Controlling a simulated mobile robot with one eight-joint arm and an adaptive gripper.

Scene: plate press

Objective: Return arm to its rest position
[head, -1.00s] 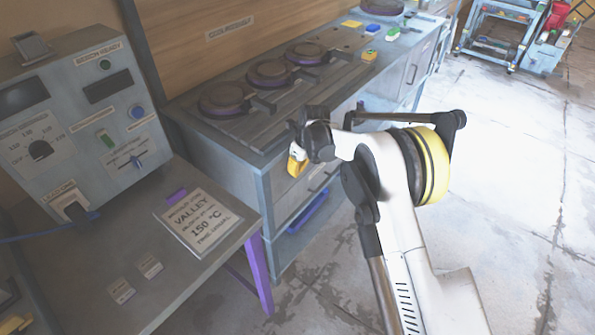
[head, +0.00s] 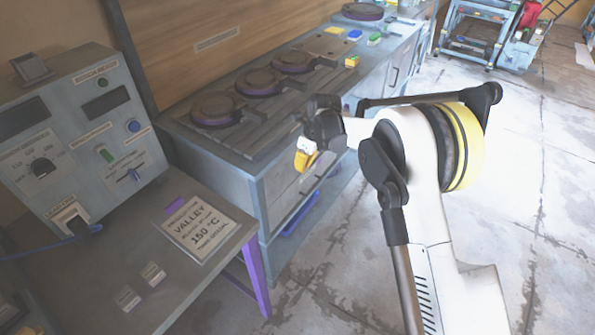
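My arm stands at the right of the head view, folded, with a white body and a black and yellow joint. My gripper (head: 305,160) is at the end of the arm, in front of the near right corner of the grey cabinet. A yellow part shows at its tip. The fingers are small and partly hidden, so I cannot tell whether they are open or shut. I see no object clearly held.
A control panel (head: 75,130) stands on a grey table (head: 150,295) at left with a "VALLEY 150 °C" card (head: 200,228). The cabinet (head: 262,200) carries several round plates (head: 258,82). A cart (head: 472,35) stands far back. The floor (head: 540,180) at right is clear.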

